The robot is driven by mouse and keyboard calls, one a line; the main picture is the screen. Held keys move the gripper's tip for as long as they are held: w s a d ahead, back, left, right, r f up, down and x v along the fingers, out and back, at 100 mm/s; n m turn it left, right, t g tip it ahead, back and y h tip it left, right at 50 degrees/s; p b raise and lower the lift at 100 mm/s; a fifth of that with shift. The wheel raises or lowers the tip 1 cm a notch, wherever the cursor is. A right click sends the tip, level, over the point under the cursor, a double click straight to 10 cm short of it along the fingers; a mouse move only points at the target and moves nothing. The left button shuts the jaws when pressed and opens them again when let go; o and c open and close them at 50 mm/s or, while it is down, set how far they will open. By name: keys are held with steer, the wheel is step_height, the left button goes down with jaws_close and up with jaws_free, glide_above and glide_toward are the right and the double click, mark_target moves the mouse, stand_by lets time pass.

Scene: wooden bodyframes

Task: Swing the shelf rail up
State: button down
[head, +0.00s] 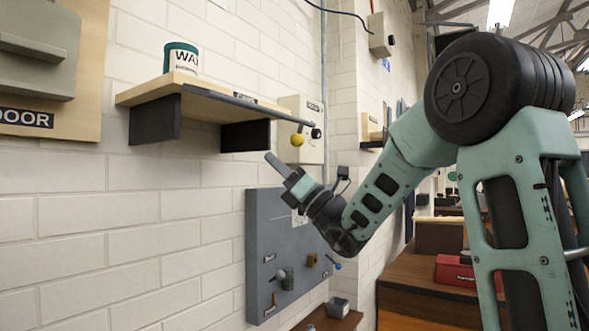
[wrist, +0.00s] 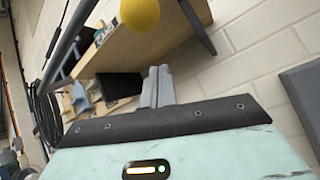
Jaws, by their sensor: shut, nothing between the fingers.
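The shelf rail (head: 250,104) is a thin dark bar along the front of the wooden wall shelf (head: 150,92). A yellow ball (head: 297,140) hangs just below its right end, near a black round end piece (head: 316,133). In the wrist view the rail (wrist: 70,40) runs up the left and the yellow ball (wrist: 139,14) is at the top. My gripper (head: 269,156) is shut and empty, below the shelf and a little left of and below the ball, apparently apart from it. Its closed fingers (wrist: 157,72) point toward the shelf underside in the wrist view.
A WAX tin (head: 181,58) stands on the shelf. Dark brackets (head: 155,120) support it from below. A grey wall panel (head: 275,235) with small fittings is under my gripper. A pale box (head: 302,115) is on the wall behind the ball. A DOOR board (head: 60,70) hangs left.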

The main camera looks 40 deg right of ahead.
steer(key=shift+s+d+r+p, duration=0.4)
steer(key=shift+s+d+r, duration=0.15)
steer(key=shift+d, duration=0.15)
steer(key=shift+s+d+r+p, duration=0.4)
steer(key=shift+s+d, duration=0.15)
steer(key=shift+d, duration=0.1)
steer(key=shift+r+h, duration=0.15)
steer(key=shift+h, duration=0.15)
steer(key=shift+s+d+p, duration=0.1)
steer(key=shift+s+p, duration=0.15)
steer(key=shift+p, duration=0.3)
